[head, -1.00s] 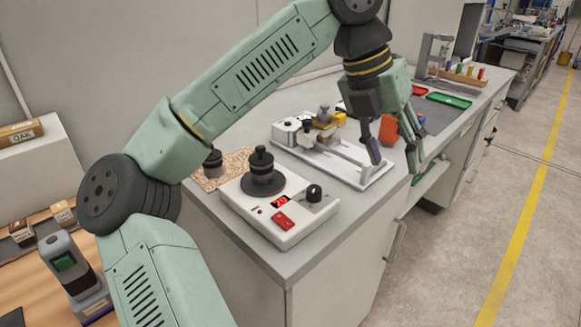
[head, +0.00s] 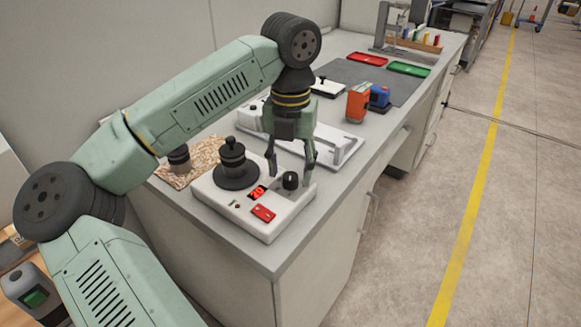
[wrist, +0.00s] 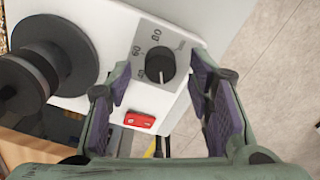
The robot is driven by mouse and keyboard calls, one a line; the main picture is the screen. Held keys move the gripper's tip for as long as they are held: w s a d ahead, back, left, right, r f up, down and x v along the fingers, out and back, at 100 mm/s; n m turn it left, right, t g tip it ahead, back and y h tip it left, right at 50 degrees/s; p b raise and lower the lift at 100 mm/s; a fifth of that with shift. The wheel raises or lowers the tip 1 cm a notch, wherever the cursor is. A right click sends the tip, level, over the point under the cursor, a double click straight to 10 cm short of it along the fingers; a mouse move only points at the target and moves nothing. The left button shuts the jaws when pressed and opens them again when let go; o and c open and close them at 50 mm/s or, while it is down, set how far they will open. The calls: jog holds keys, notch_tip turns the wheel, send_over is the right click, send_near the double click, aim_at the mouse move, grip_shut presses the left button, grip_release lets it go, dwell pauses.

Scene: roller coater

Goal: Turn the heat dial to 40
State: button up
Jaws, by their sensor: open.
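The heat dial (head: 290,181) is a black round knob on the front right of a white heater unit (head: 219,207). The unit's red display (head: 257,192) appears to read 20. In the wrist view the dial (wrist: 160,66) sits on a grey scale plate with printed numbers, and its white pointer mark points toward the bottom of the picture. My gripper (head: 290,172) is open, pointing down over the dial. In the wrist view its fingers (wrist: 160,80) are apart, one on each side of the dial. I cannot tell whether either touches it.
A black weighted knob (head: 234,160) stands on a round plate on the unit. A red switch (head: 263,213) is beside the display. The bench edge is close in front.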

jog(key=shift+f, duration=0.75)
jog(key=shift+c, duration=0.3)
grip_shut()
